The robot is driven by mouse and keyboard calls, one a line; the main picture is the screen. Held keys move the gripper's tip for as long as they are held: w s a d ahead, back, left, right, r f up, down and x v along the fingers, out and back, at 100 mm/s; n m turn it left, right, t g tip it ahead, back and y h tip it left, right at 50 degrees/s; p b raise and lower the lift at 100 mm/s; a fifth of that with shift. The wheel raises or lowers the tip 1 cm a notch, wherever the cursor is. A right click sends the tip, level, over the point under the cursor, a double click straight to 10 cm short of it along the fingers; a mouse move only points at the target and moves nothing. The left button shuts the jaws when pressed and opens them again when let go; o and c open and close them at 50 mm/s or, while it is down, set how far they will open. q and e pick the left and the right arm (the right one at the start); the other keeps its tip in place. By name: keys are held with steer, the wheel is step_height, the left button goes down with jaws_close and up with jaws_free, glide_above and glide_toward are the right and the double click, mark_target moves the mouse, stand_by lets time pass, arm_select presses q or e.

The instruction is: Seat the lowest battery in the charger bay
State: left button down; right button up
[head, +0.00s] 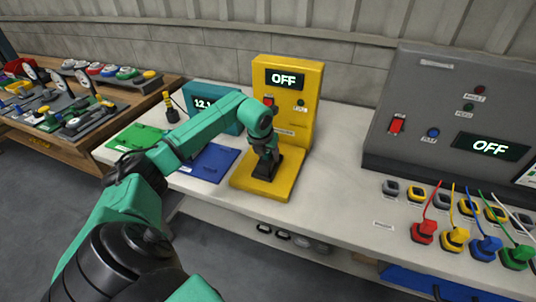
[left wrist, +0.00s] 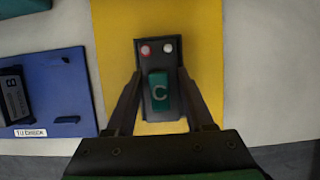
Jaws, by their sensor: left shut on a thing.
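The yellow charger (head: 293,110) stands on the bench, its display reading OFF, with a flat yellow base in front. My left gripper (head: 266,158) points down over that base. In the left wrist view my left gripper (left wrist: 162,105) is shut on a dark battery (left wrist: 160,78) with a green label marked C and a red and a light round terminal. The battery is over the yellow base (left wrist: 205,40); the bay is hidden beneath it, and I cannot tell how deep it sits. Another battery, marked B (left wrist: 14,95), lies on the blue mat (left wrist: 65,75). My right gripper is not in view.
A teal meter (head: 203,97) reading about 12.1 stands behind my left forearm. A green mat (head: 135,138) lies left of the blue one. A large grey panel (head: 450,100) with coloured plugs in front fills the right. The bench between charger and panel is clear.

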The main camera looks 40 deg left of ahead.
arm_select(q)
steer(key=shift+c, duration=1)
jaws_free()
steer(key=shift+f, duration=0.1)
steer(key=b+v, duration=0.1)
steer(key=v, duration=1.3)
steer(key=shift+s+r, duration=0.2)
steer(key=shift+r, duration=0.15)
steer(key=shift+d, duration=0.1)
